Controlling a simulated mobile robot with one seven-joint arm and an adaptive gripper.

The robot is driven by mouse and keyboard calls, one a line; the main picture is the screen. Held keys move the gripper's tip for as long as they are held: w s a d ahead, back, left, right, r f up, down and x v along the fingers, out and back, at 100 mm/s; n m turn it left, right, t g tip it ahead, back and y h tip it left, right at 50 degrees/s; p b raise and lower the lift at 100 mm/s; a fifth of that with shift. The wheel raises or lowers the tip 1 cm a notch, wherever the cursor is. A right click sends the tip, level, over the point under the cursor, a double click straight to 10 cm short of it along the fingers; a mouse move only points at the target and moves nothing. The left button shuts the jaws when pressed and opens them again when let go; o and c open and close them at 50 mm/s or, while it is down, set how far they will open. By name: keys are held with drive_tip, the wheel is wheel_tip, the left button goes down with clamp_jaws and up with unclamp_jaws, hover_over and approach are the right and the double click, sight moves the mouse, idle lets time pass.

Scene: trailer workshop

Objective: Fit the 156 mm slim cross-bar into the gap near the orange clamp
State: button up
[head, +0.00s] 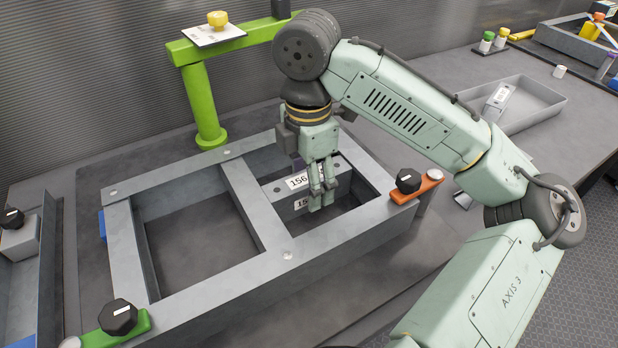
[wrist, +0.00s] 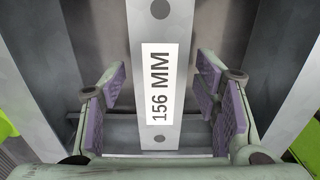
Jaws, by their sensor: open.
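The slim cross-bar (head: 273,187), with a white 156 label, lies across the right opening of the grey frame (head: 185,318), on the side of the orange clamp (head: 425,190). In the wrist view the bar (wrist: 158,20) runs up the middle with its 156 MM label facing me. My gripper (head: 321,202) points down over the bar. Its purple-padded fingers (wrist: 160,105) are open, one pair on each side of the bar, with space between pads and bar. The gripper hides part of the bar in the head view. I cannot tell whether both bar ends are fully seated.
A green clamp (head: 133,327) with a black knob is at the frame's near left corner. A green post (head: 203,105) stands behind the frame. A grey tray (head: 535,108) holding a labelled part is at the right. The frame's left opening is empty.

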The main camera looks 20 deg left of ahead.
wheel_tip(320, 180, up, 12)
idle(0.6)
